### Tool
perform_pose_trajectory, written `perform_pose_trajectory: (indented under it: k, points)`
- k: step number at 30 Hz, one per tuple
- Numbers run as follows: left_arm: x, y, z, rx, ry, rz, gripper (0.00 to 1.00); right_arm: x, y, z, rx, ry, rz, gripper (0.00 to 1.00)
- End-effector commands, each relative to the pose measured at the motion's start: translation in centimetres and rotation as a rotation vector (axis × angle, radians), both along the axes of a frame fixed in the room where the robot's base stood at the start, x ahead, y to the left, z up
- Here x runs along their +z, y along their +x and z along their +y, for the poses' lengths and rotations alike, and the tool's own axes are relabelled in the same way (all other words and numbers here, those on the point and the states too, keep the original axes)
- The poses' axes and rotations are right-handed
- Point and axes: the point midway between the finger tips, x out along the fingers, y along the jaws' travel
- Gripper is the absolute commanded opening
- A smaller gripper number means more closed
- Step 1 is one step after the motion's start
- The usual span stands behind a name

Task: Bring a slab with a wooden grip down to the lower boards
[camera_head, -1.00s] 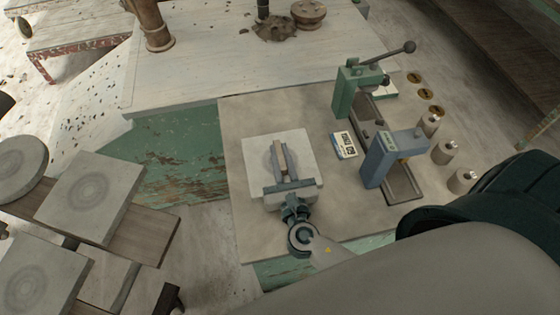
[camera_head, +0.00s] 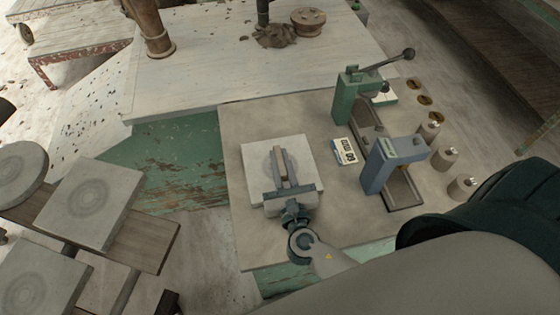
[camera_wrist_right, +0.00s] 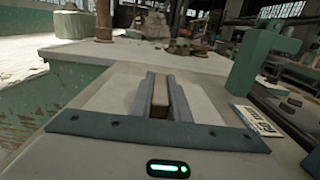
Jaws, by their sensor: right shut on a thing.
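A pale square slab (camera_head: 258,153) with a faint ring mark and an upright wooden grip (camera_head: 283,163) is over the grey worktop. My right gripper (camera_head: 283,174) is shut on the wooden grip, one finger on each side. The right wrist view shows the grip (camera_wrist_right: 160,92) between the two grey fingers and the slab (camera_wrist_right: 110,104) beneath. I cannot tell whether the slab touches the worktop. Wooden boards (camera_head: 152,238) at left carry square slabs (camera_head: 88,202) and a round one (camera_head: 20,168); lower parts show between them, partly hidden. My left gripper is not in view.
A green lever press (camera_head: 352,95), a blue-grey stand (camera_head: 386,165) and a small label card (camera_head: 345,152) stand right of the slab. Several metal weights (camera_head: 445,158) line the worktop's right edge. A whitish table (camera_head: 220,65) with a clay heap (camera_head: 273,37) lies behind.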

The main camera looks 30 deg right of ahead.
Motion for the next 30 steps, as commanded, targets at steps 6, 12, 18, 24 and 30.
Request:
perform_pose_trajectory:
  k: [6,12,18,24,30]
  points:
    - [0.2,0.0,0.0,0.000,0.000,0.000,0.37,2.2,0.1,0.0,-0.001,0.003,-0.007,0.00]
    - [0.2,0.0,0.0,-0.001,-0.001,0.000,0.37,4.2,-0.7,-0.5,0.001,0.001,-0.005,0.00]
    - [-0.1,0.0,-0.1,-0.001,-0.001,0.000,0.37,6.0,-3.3,-2.3,0.001,0.001,-0.005,0.00]
    - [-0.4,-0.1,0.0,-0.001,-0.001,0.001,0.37,8.1,-6.2,-4.2,0.001,0.000,-0.005,0.00]
    - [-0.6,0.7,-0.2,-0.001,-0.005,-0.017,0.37,9.7,-8.3,-5.7,0.001,0.001,-0.005,0.00]
